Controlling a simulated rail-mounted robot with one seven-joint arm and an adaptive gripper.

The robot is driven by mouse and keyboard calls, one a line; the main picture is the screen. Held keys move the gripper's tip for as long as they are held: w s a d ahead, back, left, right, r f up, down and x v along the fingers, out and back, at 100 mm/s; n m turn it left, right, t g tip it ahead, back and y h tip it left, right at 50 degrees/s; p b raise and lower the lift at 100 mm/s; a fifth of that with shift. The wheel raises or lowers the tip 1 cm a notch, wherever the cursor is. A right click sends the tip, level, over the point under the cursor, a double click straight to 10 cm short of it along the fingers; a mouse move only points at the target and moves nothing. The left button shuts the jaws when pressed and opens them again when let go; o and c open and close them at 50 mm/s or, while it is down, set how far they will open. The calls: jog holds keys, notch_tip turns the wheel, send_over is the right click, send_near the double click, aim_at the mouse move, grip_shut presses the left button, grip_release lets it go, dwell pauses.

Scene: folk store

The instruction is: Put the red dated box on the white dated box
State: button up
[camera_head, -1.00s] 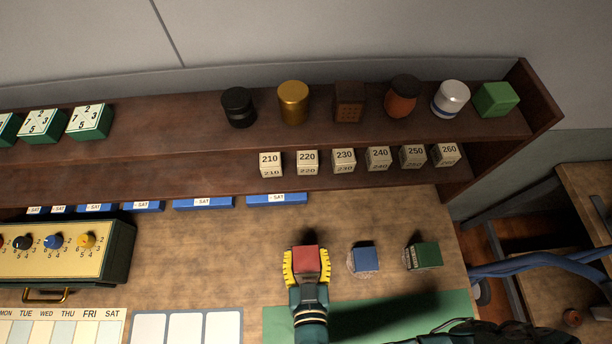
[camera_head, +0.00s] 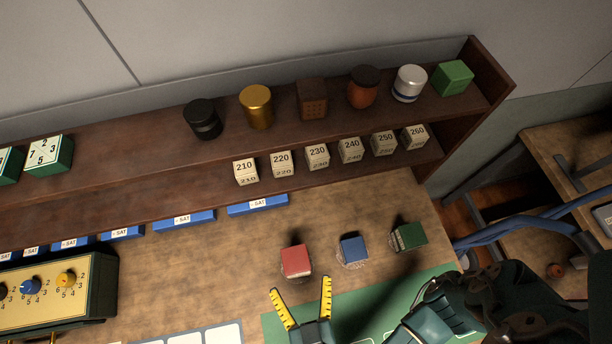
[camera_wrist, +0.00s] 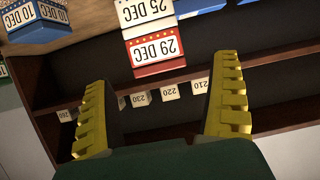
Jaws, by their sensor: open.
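The red dated box (camera_head: 296,261) stands on the wooden counter, left of a blue box. My gripper (camera_head: 299,288) is open and empty, on the near side of the red box and apart from it. I cannot pick out a white dated box in either view.
A blue box (camera_head: 353,249) and a green box (camera_head: 409,237) stand right of the red one. Behind, a shelf (camera_head: 130,193) holds white number blocks (camera_head: 317,157) and several jars. A green mat (camera_head: 385,300) lies in front. A dial panel (camera_head: 70,292) stands left.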

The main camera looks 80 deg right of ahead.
jog(key=p+v, duration=0.4)
jog(key=p, duration=0.6)
jog(key=shift+s+r+p, duration=0.1)
jog(key=shift+r+p, duration=0.05)
jog(key=shift+p, duration=0.25)
jog(key=shift+a, duration=0.1)
